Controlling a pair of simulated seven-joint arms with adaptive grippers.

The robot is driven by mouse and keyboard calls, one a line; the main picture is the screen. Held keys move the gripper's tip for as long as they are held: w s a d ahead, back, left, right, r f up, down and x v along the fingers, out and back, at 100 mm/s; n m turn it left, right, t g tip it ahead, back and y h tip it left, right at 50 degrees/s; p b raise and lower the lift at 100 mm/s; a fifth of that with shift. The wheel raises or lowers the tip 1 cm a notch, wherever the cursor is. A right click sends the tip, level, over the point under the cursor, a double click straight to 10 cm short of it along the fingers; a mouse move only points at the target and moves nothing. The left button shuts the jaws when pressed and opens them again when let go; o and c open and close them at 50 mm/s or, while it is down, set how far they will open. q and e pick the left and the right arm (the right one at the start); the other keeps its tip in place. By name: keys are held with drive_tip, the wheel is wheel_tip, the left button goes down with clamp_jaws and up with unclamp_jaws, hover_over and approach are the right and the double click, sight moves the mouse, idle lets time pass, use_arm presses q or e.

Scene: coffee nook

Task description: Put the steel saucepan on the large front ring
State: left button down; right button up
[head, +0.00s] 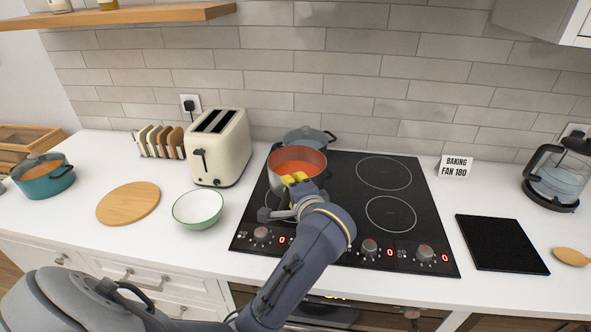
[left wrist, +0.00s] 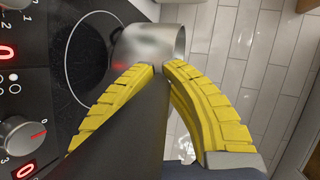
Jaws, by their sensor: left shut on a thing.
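The steel saucepan (head: 298,156) holds orange-red soup and is over the left part of the black hob (head: 345,165), in front of a lidded blue-grey pot (head: 308,138). My left gripper (head: 296,180) is shut on its handle, at the pan's near side. In the left wrist view, the yellow fingers (left wrist: 162,70) close around the dark handle (left wrist: 140,130), with the steel pan wall (left wrist: 145,48) just beyond. The large front ring (left wrist: 68,62) shows beside and partly behind the pan; my gripper covers much of it in the head view. I cannot tell whether the pan touches the glass. My right gripper is out of view.
The two right rings (head: 384,173) are empty. A cream toaster (head: 219,147) and a green-rimmed white bowl (head: 198,208) stand left of the hob. A black slab (head: 500,243) lies to its right, below a small sign (head: 455,167). Knobs (head: 369,247) line the hob's front edge.

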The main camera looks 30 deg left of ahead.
use_arm(q)
drive_tip(key=shift+f, duration=2.9)
drive_tip(key=c, duration=2)
unclamp_jaws()
drive_tip(key=shift+f, duration=0.25)
drive_tip(key=o, duration=0.5)
drive_tip(key=shift+r, duration=0.15)
drive_tip(key=v, duration=1.2)
